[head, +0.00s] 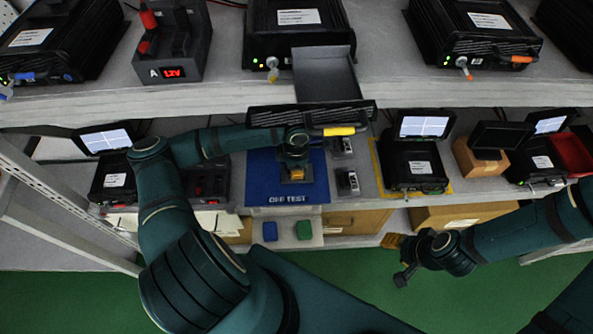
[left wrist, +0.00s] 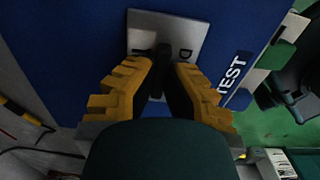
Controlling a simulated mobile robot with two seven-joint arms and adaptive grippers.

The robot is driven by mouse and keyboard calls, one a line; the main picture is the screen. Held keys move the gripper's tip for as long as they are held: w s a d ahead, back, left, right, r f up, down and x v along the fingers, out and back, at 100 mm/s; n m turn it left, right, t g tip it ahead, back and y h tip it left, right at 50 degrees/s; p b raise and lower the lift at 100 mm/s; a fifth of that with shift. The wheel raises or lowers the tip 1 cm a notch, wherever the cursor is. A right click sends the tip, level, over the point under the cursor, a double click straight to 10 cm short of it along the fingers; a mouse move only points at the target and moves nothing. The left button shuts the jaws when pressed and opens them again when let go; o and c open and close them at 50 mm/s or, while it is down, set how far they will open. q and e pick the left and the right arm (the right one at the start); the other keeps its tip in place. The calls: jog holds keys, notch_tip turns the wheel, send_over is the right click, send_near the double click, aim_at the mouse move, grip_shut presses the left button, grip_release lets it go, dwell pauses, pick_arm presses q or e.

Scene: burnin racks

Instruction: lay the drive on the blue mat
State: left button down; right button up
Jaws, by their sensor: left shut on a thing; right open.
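The drive (left wrist: 192,36) is a flat light-grey plate with a dark letter D, seen in the left wrist view against the blue mat (left wrist: 65,60). My left gripper (left wrist: 163,75), with orange fingers, is shut on a dark part at the drive's near side. In the head view my left gripper (head: 296,174) is over the blue mat (head: 261,187), above the words OFF TEST. Whether the drive touches the mat or is just above it, I cannot tell. My right gripper (head: 402,258) is open and empty, over the green floor at the right.
A dark tray with a yellow handle (head: 340,131) juts out above the mat. A black unit with a screen (head: 411,165) stands on a yellow-edged mat to the right. Small metal pieces (head: 347,182) lie beside the blue mat. Blue (head: 270,231) and green (head: 304,230) blocks are in front.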

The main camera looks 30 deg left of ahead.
dwell(0.3)
pick_arm(q)
jog(key=c, duration=1.1)
grip_release()
jog(key=shift+f, duration=0.1)
jog(key=shift+c, duration=0.2)
notch_tip(320, 180, up, 12)
jog(key=p, duration=0.5)
jog(key=shift+p, duration=0.35)
